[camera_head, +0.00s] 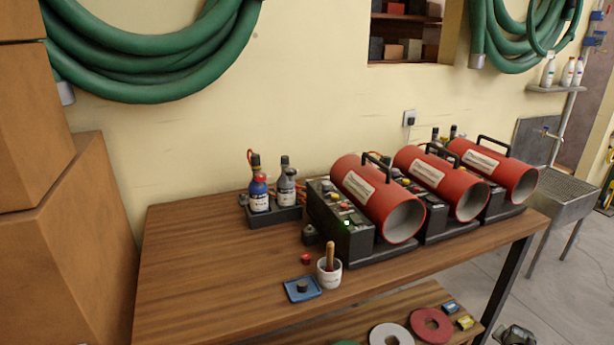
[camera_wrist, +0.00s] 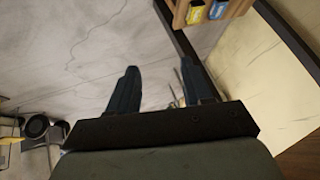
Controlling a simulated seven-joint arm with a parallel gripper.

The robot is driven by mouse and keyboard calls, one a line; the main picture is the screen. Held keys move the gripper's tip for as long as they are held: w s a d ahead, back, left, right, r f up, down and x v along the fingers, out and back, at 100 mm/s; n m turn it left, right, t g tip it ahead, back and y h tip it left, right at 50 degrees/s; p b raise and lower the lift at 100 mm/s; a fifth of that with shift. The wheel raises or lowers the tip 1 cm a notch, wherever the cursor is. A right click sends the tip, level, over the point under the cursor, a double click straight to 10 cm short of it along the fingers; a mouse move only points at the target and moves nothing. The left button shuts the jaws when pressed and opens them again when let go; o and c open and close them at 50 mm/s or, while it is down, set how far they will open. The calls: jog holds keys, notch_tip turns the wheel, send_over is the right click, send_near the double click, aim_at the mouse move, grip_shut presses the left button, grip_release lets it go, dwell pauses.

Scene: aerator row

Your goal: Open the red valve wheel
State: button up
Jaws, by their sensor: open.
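No red valve wheel can be made out with certainty. A small red knob-like piece (camera_head: 306,258) lies on the wooden table, and a red top (camera_head: 260,178) sits on a blue bottle (camera_head: 259,198) in a dark holder. A flat red ring (camera_head: 432,325) lies on the lower shelf. My gripper (camera_wrist: 162,85) shows only in the wrist view, its two dark fingers spread apart with nothing between them. It points toward the grey floor, with a table leg and shelf edge at the upper right.
Three red cylindrical machines (camera_head: 378,200) on black bases fill the right of the table (camera_head: 200,270). A white cup (camera_head: 329,274) and a blue tray (camera_head: 302,289) stand near the front. Brown boxes (camera_head: 80,240) stand at left. The table's left part is clear.

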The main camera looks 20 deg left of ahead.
jog(key=w+d+r+m+t+h, duration=0.1)
jog(key=w+d+r+m+t, duration=0.3)
jog(key=w+r, duration=0.7)
jog(key=w+d+r+n+t+h, duration=0.1)
jog(key=w+d+r, duration=0.6)
jog(key=r, duration=0.7)
jog(key=w+a+r+m+t+y, duration=0.1)
jog(key=w+a+r, duration=0.1)
jog(key=a+r, duration=0.65)
jog(key=w+a+r+m+y, duration=0.1)
jog(key=w+a+r, duration=0.25)
jog(key=r, duration=1.05)
jog(key=w+a+r+m+t+y, duration=0.1)
jog(key=w+a+r+m, duration=0.1)
jog(key=a+r, duration=0.75)
jog(key=s+a+r+g+y, duration=0.1)
jog(key=s+a+r+g, duration=0.1)
jog(key=a+r, duration=0.55)
jog(key=s+a+r+g+y, duration=0.1)
jog(key=s+a+r+y, duration=0.2)
jog(key=a, duration=0.7)
jog(key=s+a+g, duration=0.3)
jog(key=a, duration=1.2)
jog(key=n+g+h, duration=0.4)
jog(key=n+g, duration=0.4)
send_over(260, 175)
notch_tip(260, 175, down, 14)
jog(key=shift+r, duration=0.25)
